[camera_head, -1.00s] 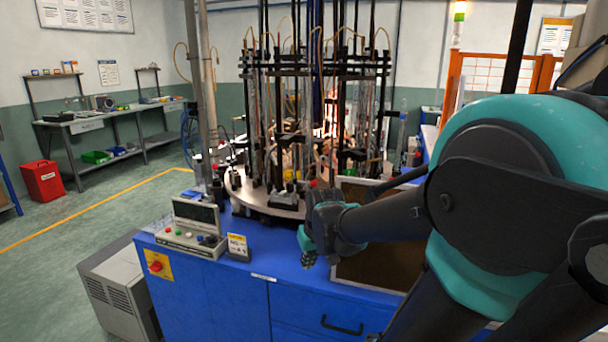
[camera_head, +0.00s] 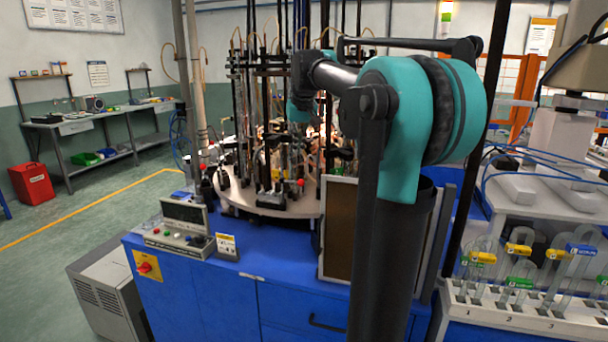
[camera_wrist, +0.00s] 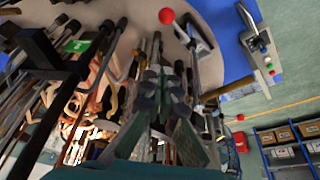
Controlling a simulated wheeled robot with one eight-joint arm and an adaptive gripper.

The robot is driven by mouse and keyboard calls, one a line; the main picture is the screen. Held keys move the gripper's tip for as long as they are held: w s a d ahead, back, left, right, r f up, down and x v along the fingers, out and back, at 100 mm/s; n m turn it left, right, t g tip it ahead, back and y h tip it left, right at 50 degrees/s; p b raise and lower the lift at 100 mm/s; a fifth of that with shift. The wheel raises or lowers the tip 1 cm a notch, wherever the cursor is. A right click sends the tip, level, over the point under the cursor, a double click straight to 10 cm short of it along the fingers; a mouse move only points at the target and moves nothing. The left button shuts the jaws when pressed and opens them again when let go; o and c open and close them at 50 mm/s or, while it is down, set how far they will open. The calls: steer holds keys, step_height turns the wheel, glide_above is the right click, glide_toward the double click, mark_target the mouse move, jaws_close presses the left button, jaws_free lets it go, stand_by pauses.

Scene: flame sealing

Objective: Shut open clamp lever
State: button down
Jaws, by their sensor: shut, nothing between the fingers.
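The round flame-sealing machine has a pale turntable (camera_head: 240,197) with several dark clamp stations and glass tubes. A red ball knob (camera_head: 300,183) shows at its front edge in the head view. In the wrist view, one red ball knob (camera_wrist: 166,16) is at the top and a smaller one (camera_wrist: 240,117) is at the right. I cannot tell which lever is open. My gripper (camera_wrist: 160,88) is shut and empty, reaching in among the stations, apart from the top knob. In the head view its fingers are hidden behind the rods and tubes.
Tall black rods and tubes (camera_head: 262,110) crowd the space around my gripper. A control box (camera_head: 182,228) stands on the blue cabinet (camera_head: 205,285) at the front left. A white rack (camera_head: 530,312) with tagged glass tubes stands at the right.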

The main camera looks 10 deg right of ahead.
steer(key=shift+w+d+r, duration=0.2)
steer(key=shift+d+r, duration=0.05)
steer(key=shift+r, duration=0.3)
steer(key=shift+f, duration=0.1)
step_height(320, 180, down, 10)
steer(key=shift+s, duration=0.25)
stand_by(0.3)
